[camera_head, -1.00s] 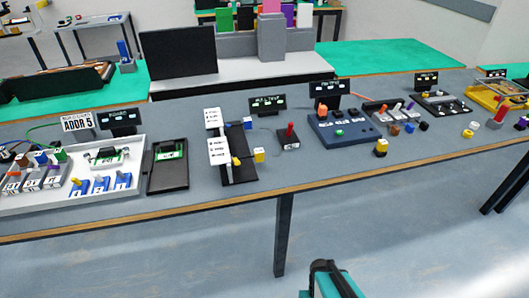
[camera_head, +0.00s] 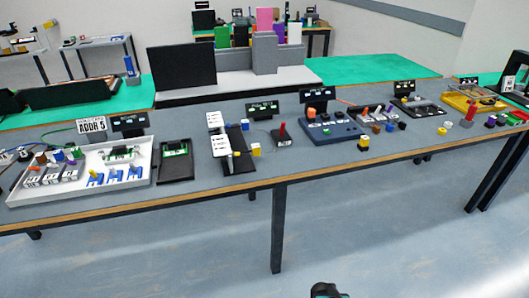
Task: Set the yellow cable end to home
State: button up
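Several small yellow pieces stand on the long grey table, and I cannot tell which one is the yellow cable end. One is a yellow-and-white block (camera_head: 256,150) beside the black stand with white labels. Another is a yellow-topped dark block (camera_head: 363,144) in front of the blue panel (camera_head: 332,131). A yellow ring-like piece (camera_head: 441,131) lies farther right. I cannot make out a place marked home; the lettering is too small. No gripper fingers show; only a dark part of my own body shows at the bottom edge.
A white tray (camera_head: 24,197) with several modules is at the left. A black box with a green board (camera_head: 175,150) and a red-handled lever (camera_head: 283,130) stand along the table. A yellow tray (camera_head: 462,102) is at the far right. Open floor (camera_head: 380,240) lies in front.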

aim_at(256, 148)
jog(key=u, duration=4.65)
jog(key=i, duration=0.15)
jog(key=z, duration=2.95)
jog(key=i, duration=1)
jog(key=u, duration=0.15)
